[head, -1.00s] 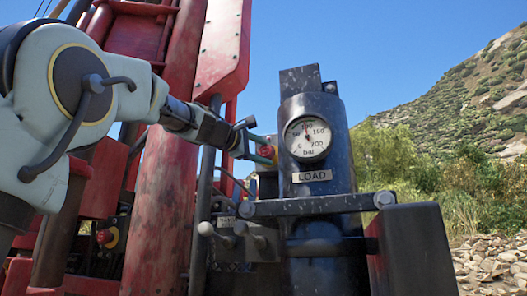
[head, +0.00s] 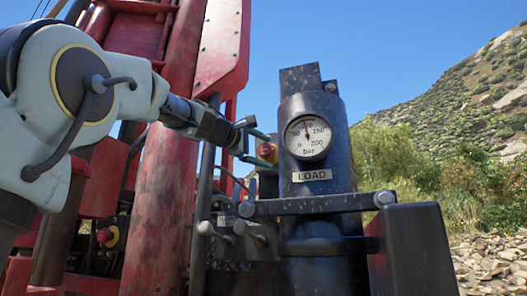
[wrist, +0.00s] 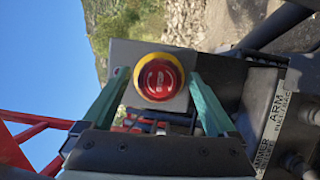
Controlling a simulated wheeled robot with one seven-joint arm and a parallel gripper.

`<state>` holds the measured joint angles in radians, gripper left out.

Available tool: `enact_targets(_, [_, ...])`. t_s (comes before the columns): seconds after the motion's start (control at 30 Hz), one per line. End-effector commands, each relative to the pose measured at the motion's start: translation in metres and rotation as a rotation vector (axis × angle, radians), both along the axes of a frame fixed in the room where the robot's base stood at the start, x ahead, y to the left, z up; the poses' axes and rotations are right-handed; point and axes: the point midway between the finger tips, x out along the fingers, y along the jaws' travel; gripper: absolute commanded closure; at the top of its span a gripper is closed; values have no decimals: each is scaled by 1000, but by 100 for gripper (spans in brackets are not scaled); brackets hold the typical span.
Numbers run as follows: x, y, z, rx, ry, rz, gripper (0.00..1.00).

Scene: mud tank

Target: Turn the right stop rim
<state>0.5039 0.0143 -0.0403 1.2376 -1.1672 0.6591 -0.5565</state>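The right stop is a red button (wrist: 159,79) with a yellow rim (wrist: 159,56) on a grey box (wrist: 125,56), facing the wrist camera. In the head view the red and yellow stop (head: 267,152) shows just left of the gauge post. My gripper (wrist: 158,74) is open. Its two green fingers lie on either side of the stop in the wrist view, and I see a gap between each finger and the rim. I cannot tell how deep the fingertips reach. Another red and yellow stop (head: 107,237) sits lower left in the head view.
A dark post (head: 320,220) with a round bar gauge (head: 308,137) and a LOAD plate (head: 312,175) stands close right of my gripper. Levers (head: 240,229) stick out below. Red rig beams (head: 170,190) stand at the left. A labelled panel (wrist: 272,125) is at the right in the wrist view.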

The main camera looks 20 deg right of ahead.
Motion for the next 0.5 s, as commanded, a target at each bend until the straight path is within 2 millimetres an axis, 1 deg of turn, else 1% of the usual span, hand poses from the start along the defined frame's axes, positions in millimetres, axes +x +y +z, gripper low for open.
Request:
enact_targets(0.27, [-1,2,0,-1,0,1,7])
enact_targets(0.37, [-4,10,-2,0,-1,2,7])
enact_targets(0.5, [-14,32,-4,-1,-2,3,7])
